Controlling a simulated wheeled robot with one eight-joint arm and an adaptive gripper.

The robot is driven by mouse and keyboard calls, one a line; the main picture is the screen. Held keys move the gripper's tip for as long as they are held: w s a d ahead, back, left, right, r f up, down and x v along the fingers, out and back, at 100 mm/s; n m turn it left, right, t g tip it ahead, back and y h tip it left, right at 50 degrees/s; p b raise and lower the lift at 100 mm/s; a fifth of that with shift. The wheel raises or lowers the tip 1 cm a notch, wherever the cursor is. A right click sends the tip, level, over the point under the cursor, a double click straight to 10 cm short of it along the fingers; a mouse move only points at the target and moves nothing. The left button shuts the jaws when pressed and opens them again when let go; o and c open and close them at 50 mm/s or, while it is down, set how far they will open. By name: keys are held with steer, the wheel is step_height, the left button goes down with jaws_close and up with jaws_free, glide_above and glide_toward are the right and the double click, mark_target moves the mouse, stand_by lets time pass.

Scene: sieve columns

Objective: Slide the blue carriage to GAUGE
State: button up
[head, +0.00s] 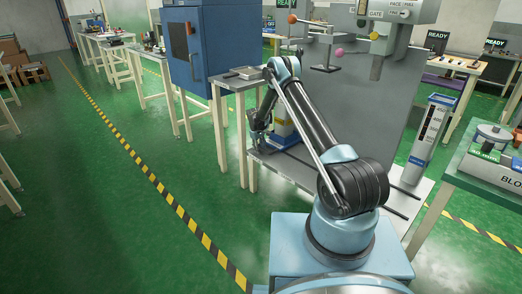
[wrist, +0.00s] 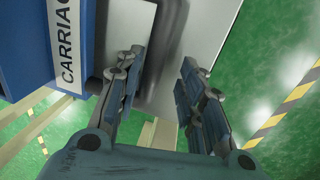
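The blue carriage (wrist: 25,45) fills the upper left of the wrist view, with a white label (wrist: 68,40) reading "CARRIA" before the frame cuts it off. In the head view the carriage (head: 284,128) shows as a blue and pale body, partly behind my arm, at the left end of the bench. My gripper (wrist: 161,66) is open beside the carriage, its two fingers apart. A dark rounded bar (wrist: 172,35) lies beyond and between the fingertips; I cannot tell whether it is touched. In the head view my gripper (head: 258,138) hangs at the bench's left end. No GAUGE mark is readable.
Dark rails run along the grey bench (head: 412,190) to the right. A grey column with a blue top (head: 432,130) stands at its right. A tall grey panel (head: 360,110) stands behind, with a fixture and coloured balls above. A blue cabinet (head: 192,48) is left; green floor lies open.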

steer(key=shift+w+d, duration=0.1)
steer(key=shift+d, duration=0.3)
steer(key=shift+r, duration=0.1)
steer(key=shift+r, duration=0.3)
step_height(320, 180, up, 11)
steer(key=s+a, duration=0.1)
steer(key=shift+s+a, duration=0.25)
steer(key=shift+s, duration=0.05)
